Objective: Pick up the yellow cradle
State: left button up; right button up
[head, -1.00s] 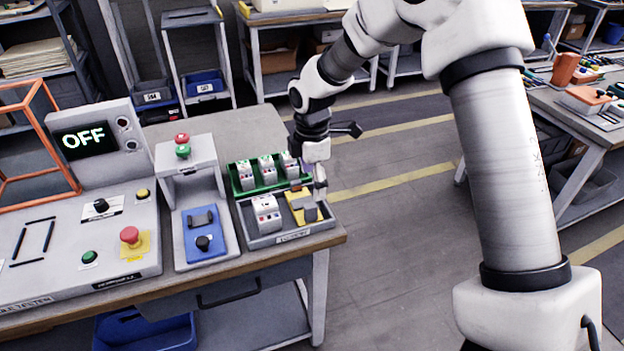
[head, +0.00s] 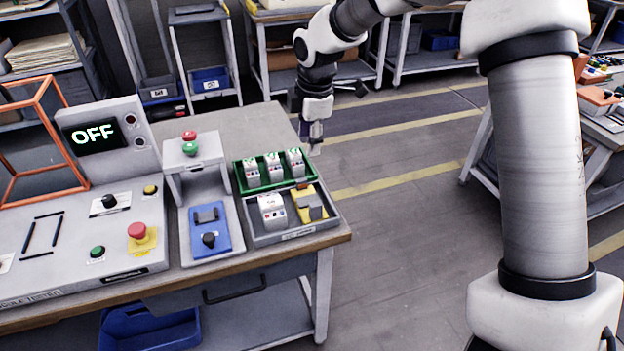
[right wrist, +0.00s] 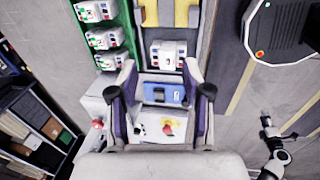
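The yellow cradle (head: 318,212) sits in the right part of the grey tray (head: 290,235), beside a white module (head: 271,210). In the right wrist view the yellow cradle (right wrist: 182,14) is cut by the top edge. My right gripper (head: 313,146) hangs above and behind the trays, clear of the cradle. In the right wrist view its two fingers (right wrist: 163,112) stand wide apart with nothing between them. The left gripper is not in the head view. A small white and black arm part at the lower right of the wrist view may be mine.
A green tray (head: 238,179) with several white modules stands just behind the grey tray. A blue cradle (head: 209,228) lies on a stand to the left. A tester with an OFF display (head: 94,135) fills the left. The bench behind the trays is clear.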

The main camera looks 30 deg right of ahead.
jog(key=g+p, duration=0.2)
jog(key=p, duration=0.2)
send_over(316, 204)
jog(key=w, duration=0.1)
notch_tip(316, 204, down, 8)
jog(key=shift+r, duration=0.15)
jog(key=f, duration=0.6)
jog(key=f+p, duration=0.1)
jog(key=f, duration=0.3)
jog(key=shift+s, duration=0.4)
jog(key=shift+s+r, duration=0.1)
jog(key=shift+c, duration=1.3)
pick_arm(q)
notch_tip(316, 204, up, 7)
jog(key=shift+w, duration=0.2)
pick_arm(e)
grip_shut()
